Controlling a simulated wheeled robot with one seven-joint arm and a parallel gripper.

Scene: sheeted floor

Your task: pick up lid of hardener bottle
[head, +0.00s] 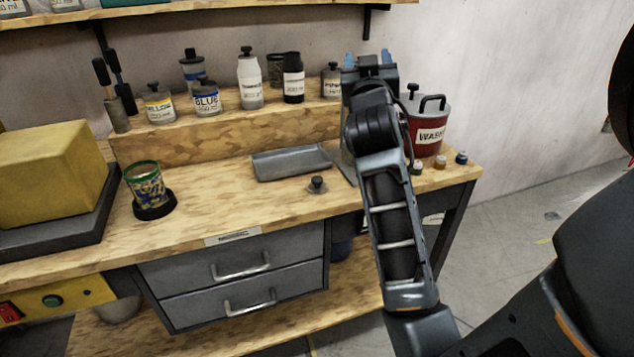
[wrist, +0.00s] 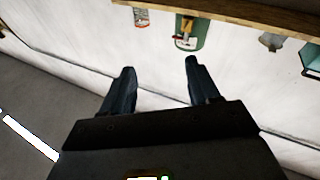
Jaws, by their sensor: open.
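A small dark lid with a knob (head: 317,184) lies on the workbench in front of a grey tray. On the back ledge stand a white bottle with a dark knobbed lid (head: 250,80) and a dark bottle with a white label (head: 293,78). Their labels are too small to read, so I cannot tell which is the hardener bottle. My gripper (head: 368,60) is raised at the back right, beyond the ledge jars. In the wrist view my gripper (wrist: 158,72) is open and empty, its fingers pointing toward the pale wall.
A shallow grey tray (head: 290,161) lies mid-bench. A red lidded can (head: 429,127) and small capped pots stand at the right. A patterned tin (head: 146,184) and a yellow block (head: 45,172) are at the left. A wall shelf (head: 110,13) runs above.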

